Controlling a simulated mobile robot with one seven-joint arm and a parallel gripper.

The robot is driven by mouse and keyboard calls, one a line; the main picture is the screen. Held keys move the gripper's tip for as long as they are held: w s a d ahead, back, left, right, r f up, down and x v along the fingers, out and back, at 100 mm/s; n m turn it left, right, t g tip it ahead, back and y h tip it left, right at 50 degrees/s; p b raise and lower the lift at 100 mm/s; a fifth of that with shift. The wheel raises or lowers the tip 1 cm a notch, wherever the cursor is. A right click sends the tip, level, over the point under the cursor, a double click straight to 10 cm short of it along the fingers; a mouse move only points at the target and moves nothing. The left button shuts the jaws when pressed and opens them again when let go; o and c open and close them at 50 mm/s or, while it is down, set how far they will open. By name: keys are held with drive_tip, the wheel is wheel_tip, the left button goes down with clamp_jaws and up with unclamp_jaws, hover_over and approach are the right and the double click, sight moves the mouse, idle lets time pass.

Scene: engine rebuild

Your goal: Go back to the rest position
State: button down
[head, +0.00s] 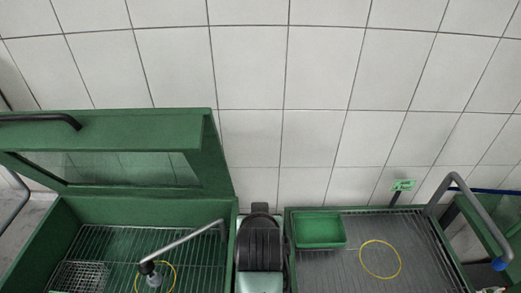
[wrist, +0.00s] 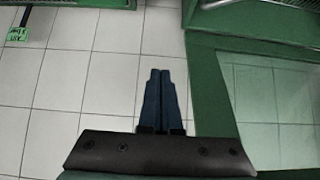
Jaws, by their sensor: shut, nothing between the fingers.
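In the wrist view my gripper (wrist: 161,75) is shut, its two dark fingers side by side with nothing between them. It points over the white tiled wall, clear of any object. In the head view a dark rounded part of my own arm shows at the bottom middle, between the two green stations; the gripper fingers cannot be made out there.
A green washer cabinet (head: 130,204) with a raised windowed lid (head: 212,150) stands left, with a wire rack and a yellow ring (head: 174,277) inside. At right a ribbed table (head: 345,278) holds a green tray (head: 320,230) and a yellow ring (head: 398,261). A green sign (head: 403,185) stands behind.

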wheel_tip(320, 180, up, 26)
drive_tip(key=t+b, duration=0.5)
drive_tip(key=t, duration=0.5)
drive_tip(key=s+r+t+b, duration=0.4)
drive_tip(key=s+r+t, duration=0.4)
drive_tip(key=s+r, duration=0.7)
wheel_tip(320, 180, up, 2)
drive_tip(key=shift+r, duration=0.2)
drive_tip(key=shift+w+d, duration=0.1)
